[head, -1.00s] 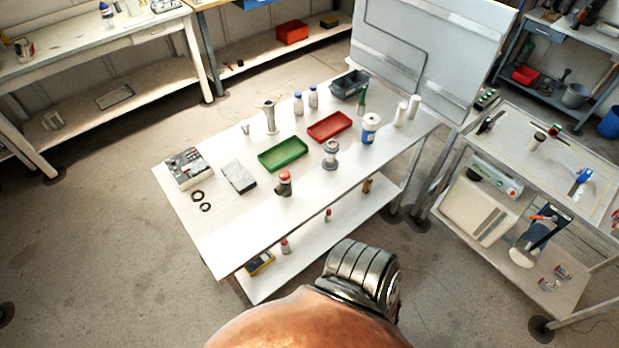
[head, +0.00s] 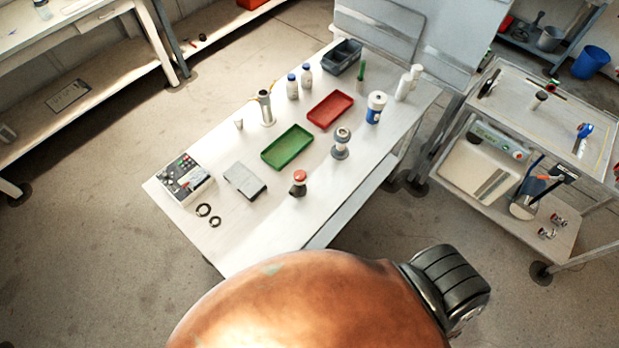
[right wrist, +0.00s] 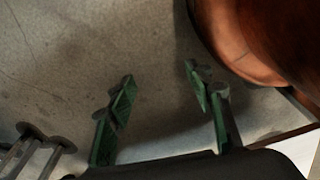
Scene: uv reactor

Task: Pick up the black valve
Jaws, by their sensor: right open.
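A small valve with a dark body and a red cap (head: 299,183) stands on the white table (head: 256,228), near its front edge; I take it to be the black valve. My right gripper (right wrist: 160,75) shows in the right wrist view. Its two green fingers are spread apart with nothing between them, over bare floor. The valve is not seen in the right wrist view. My left gripper is not in view.
Near the valve are a grey block (head: 245,181), a metal fitting (head: 341,143), a green tray (head: 287,148) and a red tray (head: 330,109). A control box (head: 184,180) and black rings (head: 208,214) lie left. A cart (head: 574,156) stands right.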

